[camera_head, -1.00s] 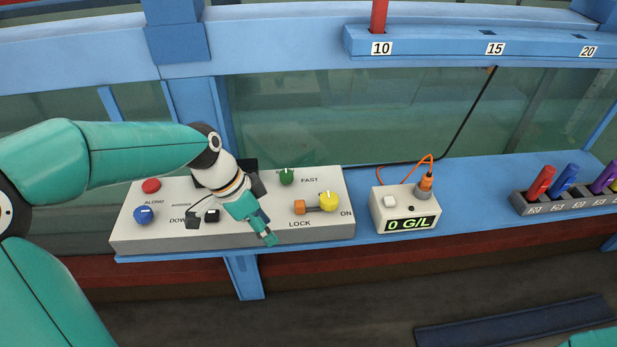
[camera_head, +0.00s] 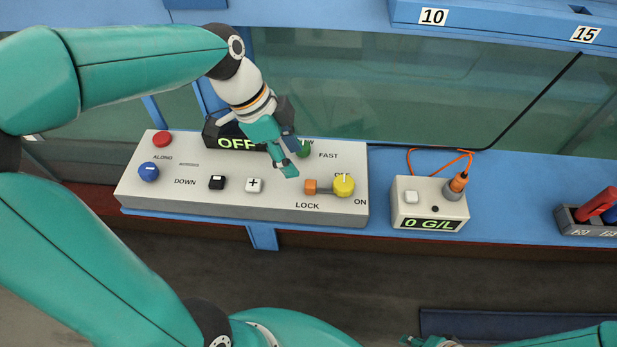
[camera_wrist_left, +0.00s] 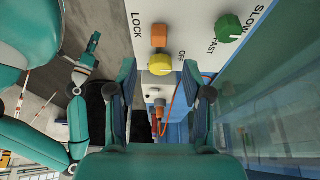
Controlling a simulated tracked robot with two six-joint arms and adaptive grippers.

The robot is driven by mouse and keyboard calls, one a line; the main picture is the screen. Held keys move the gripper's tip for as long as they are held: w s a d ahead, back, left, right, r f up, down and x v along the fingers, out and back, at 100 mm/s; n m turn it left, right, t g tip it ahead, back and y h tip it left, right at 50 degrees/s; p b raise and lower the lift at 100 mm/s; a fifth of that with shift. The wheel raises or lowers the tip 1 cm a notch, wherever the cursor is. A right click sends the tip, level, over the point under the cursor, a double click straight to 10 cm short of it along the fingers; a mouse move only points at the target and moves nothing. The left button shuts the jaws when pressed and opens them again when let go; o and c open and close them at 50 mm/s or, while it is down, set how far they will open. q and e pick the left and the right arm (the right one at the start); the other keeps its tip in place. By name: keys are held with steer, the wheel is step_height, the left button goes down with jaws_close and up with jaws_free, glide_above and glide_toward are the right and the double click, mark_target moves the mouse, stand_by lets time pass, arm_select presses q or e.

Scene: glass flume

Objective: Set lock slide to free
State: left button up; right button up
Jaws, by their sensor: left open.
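The lock slide is an orange block (camera_head: 311,187) on the grey control panel (camera_head: 290,209), above the printed word LOCK and just left of a yellow knob (camera_head: 344,184). A short dark strip shows between block and knob. In the left wrist view the orange block (camera_wrist_left: 159,36) stands beside LOCK, above the yellow knob (camera_wrist_left: 161,64). My left gripper (camera_head: 286,167) is open and empty, up and left of the block and apart from it. In the left wrist view its fingers (camera_wrist_left: 166,85) stand either side of the yellow knob's line. My right gripper (camera_wrist_left: 93,43) is small there; its jaws are unclear.
A green knob (camera_head: 304,149) is partly hidden behind my left gripper. A display (camera_head: 235,143) reads OFF. Red (camera_head: 162,139) and blue (camera_head: 149,171) knobs and black (camera_head: 217,183) and white (camera_head: 254,185) buttons are at left. A meter (camera_head: 430,207) stands right, beyond a gap.

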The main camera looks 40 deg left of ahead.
mark_target(309, 183)
arm_select(q)
steer(key=x, duration=0.9)
jaws_close()
